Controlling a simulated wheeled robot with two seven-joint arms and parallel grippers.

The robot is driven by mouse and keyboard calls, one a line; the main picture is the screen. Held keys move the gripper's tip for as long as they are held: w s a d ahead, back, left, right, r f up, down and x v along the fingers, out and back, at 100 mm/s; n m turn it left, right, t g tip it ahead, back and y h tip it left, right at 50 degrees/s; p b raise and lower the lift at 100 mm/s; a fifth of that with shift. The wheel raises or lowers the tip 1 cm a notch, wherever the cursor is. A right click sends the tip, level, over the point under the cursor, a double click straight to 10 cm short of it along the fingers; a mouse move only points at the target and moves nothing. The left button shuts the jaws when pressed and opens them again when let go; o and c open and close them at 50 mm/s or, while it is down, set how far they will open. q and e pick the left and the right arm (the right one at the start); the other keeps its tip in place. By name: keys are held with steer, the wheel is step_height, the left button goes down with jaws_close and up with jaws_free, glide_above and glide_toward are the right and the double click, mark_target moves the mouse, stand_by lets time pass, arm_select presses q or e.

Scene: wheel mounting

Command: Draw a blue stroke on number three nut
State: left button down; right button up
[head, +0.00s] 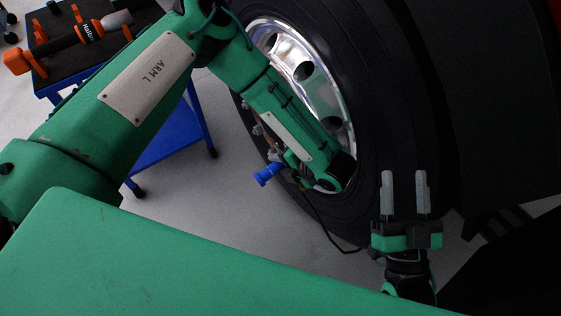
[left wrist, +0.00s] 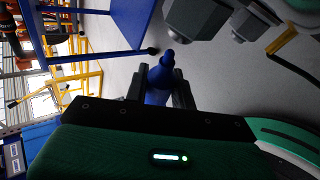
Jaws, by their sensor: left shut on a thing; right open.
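My left gripper (head: 284,168) is shut on a blue marker (head: 266,175). In the left wrist view the marker (left wrist: 158,82) stands between the two dark fingers, its rounded tip pointing away from the palm. The wheel (head: 380,110) has a black tyre and a shiny metal rim (head: 283,48); my left arm covers part of it. Grey hex nuts show large in the left wrist view, one at the top middle (left wrist: 195,18) and one to its right (left wrist: 248,20), both apart from the marker tip. No numbers are legible on them. My right gripper (head: 405,188) is open and empty before the tyre's lower part.
A blue-framed cart (head: 160,145) stands at the left, with an orange and black tool (head: 75,40) on its dark top. Yellow frames (left wrist: 90,75) show in the left wrist view. Grey floor (head: 215,215) lies clear between the cart and the wheel.

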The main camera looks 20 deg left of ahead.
steer(key=shift+r+p, duration=2.15)
steer(key=shift+r, duration=0.1)
stand_by(1.9)
steer(key=shift+r+p, duration=0.3)
steer(key=shift+r+p, duration=1.8)
stand_by(1.8)
